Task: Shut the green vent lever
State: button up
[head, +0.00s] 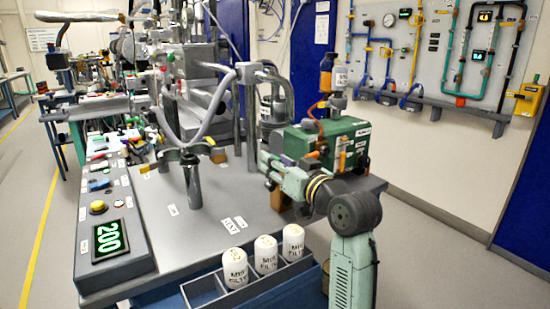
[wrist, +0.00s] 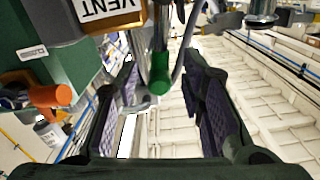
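The green vent lever (wrist: 160,72) shows in the wrist view as a rounded green grip on a rod, near the top middle. Just left of it is a brass-coloured block (wrist: 70,28) with a VENT label. My gripper (wrist: 162,100) is open, with one dark padded finger on each side of the picture. The lever's grip appears between the two fingers, and neither finger visibly touches it. In the head view my gripper (head: 272,169) is beside the green pump-like box (head: 308,142). I cannot pick out the lever in that view.
An orange knob (wrist: 63,95) sticks out from the green housing close to my left finger. In the head view, bottles (head: 340,76) stand behind the green box. White filter canisters (head: 266,255) sit in a tray in front. A grey post (head: 193,185) stands left on the bench.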

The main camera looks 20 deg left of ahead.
jog(key=shift+w+a, duration=0.35)
jog(key=shift+a, duration=0.05)
grip_shut()
dwell(0.7)
